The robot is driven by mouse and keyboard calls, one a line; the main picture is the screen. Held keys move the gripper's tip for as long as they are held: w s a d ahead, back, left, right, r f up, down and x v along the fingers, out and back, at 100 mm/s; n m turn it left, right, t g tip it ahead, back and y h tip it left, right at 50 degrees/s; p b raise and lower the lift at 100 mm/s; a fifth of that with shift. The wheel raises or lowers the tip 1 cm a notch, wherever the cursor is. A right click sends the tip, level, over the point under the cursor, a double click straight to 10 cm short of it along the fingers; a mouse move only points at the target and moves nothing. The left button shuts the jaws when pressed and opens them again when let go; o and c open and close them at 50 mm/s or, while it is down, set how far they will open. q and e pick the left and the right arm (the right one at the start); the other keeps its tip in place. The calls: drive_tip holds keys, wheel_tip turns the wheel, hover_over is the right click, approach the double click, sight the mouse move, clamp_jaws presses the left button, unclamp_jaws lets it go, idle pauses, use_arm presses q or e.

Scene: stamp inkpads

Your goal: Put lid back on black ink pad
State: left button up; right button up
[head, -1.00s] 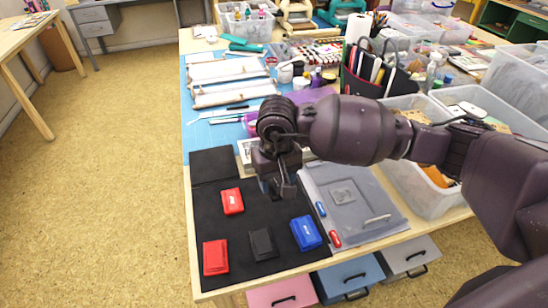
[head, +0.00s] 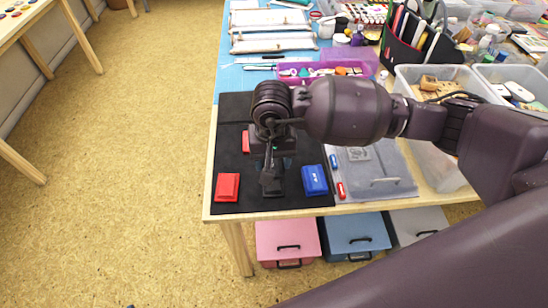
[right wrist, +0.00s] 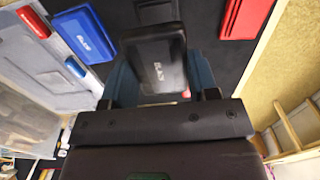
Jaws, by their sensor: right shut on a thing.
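My right gripper (head: 274,184) is over the front part of the black mat and is shut on the black ink pad lid (right wrist: 155,62). The lid, with pale lettering, lies between the two bluish fingers in the right wrist view. Beyond it in that view, a dark block (right wrist: 157,12), apparently the black ink pad, lies on the mat, partly cut off by the picture's edge. The gap between lid and pad is hard to judge. My left gripper is not in view.
A blue ink pad (head: 315,180) sits right of the gripper. One red ink pad (head: 227,187) is to the left, and another (head: 246,142) is partly hidden behind the wrist. The black mat (head: 232,110) has bare room behind.

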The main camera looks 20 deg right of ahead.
idle(0.4)
drive_tip(key=shift+f, duration=0.15)
drive_tip(key=shift+f+b, duration=0.8)
drive_tip(key=shift+f, duration=0.35)
wheel_tip(320, 180, down, 2)
drive_tip(key=shift+b, duration=0.5)
drive_tip(key=shift+f, duration=0.45)
drive_tip(key=shift+f, duration=0.1)
